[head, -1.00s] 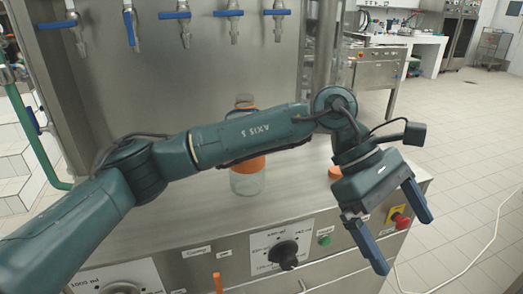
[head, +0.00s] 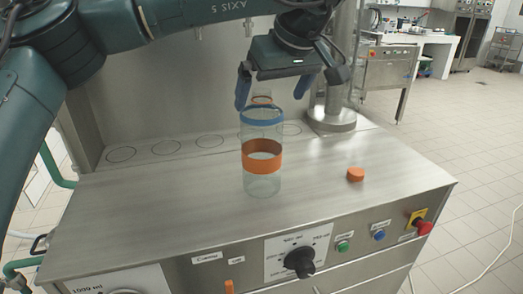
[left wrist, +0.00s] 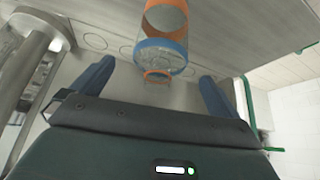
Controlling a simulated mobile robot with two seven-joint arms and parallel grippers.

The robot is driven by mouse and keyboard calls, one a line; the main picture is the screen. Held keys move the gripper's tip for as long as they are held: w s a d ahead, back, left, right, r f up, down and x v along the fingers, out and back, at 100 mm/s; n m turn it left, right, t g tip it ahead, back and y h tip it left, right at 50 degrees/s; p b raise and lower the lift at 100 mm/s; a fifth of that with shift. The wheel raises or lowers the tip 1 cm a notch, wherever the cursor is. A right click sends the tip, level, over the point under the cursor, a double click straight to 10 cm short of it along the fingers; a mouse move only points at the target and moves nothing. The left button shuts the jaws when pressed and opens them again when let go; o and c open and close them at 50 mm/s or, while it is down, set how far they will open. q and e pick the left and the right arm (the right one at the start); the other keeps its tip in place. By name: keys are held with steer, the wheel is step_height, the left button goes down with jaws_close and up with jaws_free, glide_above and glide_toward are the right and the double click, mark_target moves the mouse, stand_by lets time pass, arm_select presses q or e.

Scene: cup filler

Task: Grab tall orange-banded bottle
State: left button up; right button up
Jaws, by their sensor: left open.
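The tall clear bottle with an orange band and a blue ring at its top (head: 262,160) stands upright on the steel counter. It also shows in the left wrist view (left wrist: 164,20), at top centre. Behind it, a second vessel with an orange rim (head: 262,100) is mostly hidden by the tall bottle. My left gripper (head: 274,90) is open and empty, with its fingers pointing down near the bottle's top, spread to either side in the picture. In the left wrist view the bottle's ring lies between the fingers. Whether they touch it I cannot tell.
A small orange cap (head: 356,174) lies on the counter (head: 130,215) right of the bottle. A steel column (head: 331,118) stands behind at the right. The front panel has a knob and a red emergency button (head: 423,226). The counter left of the bottle is clear.

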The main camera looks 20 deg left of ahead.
mark_target(267, 106)
arm_select(q)
steer(key=x, duration=0.6)
steer(key=shift+a+f, duration=0.15)
steer(key=shift+c, duration=0.2)
steer(key=c, duration=1.2)
